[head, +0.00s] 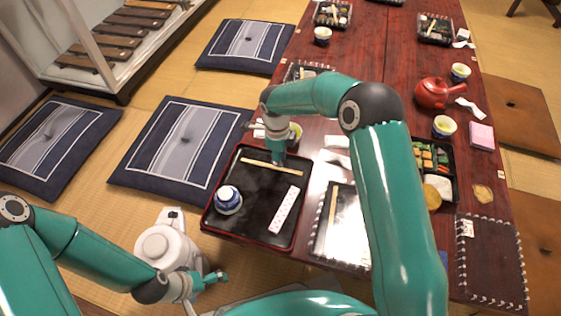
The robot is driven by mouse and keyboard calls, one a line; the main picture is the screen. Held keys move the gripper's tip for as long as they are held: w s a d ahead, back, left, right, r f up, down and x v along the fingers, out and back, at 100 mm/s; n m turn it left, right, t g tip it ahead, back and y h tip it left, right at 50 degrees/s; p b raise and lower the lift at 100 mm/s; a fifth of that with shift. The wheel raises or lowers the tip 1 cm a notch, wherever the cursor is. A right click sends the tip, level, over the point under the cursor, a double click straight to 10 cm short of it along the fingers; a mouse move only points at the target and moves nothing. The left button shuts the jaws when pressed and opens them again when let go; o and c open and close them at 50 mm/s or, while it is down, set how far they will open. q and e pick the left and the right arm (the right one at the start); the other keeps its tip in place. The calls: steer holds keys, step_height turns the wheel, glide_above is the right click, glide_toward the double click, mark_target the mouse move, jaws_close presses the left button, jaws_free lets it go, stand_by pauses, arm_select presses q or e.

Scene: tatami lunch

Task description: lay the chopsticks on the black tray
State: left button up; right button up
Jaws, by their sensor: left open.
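The black tray (256,228) with a reddish rim lies at the near left corner of the table. Pale wooden chopsticks (258,164) lie across its far part. My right gripper (278,159) points down right at the chopsticks. I cannot tell whether it touches or grips them, as its fingers are small and partly hidden. On the tray also sit a blue-and-white cup (228,200) and a patterned white paper strip (285,210). My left gripper (221,276) is open and empty, low in front of the table, off the tray.
Right of the tray is a shiny dark mat (348,246) with a thin wooden stick (333,215) on it. Further right are a food box (446,160), a red teapot (432,93) and green-tea cups (444,126). Cushions (180,150) lie on the floor at left.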

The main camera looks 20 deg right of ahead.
mark_target(279, 168)
step_height(279, 168, up, 8)
steer(key=p, duration=0.2)
steer(key=shift+w+a, duration=0.15)
steer(key=shift+a, duration=0.05)
steer(key=shift+r, duration=0.1)
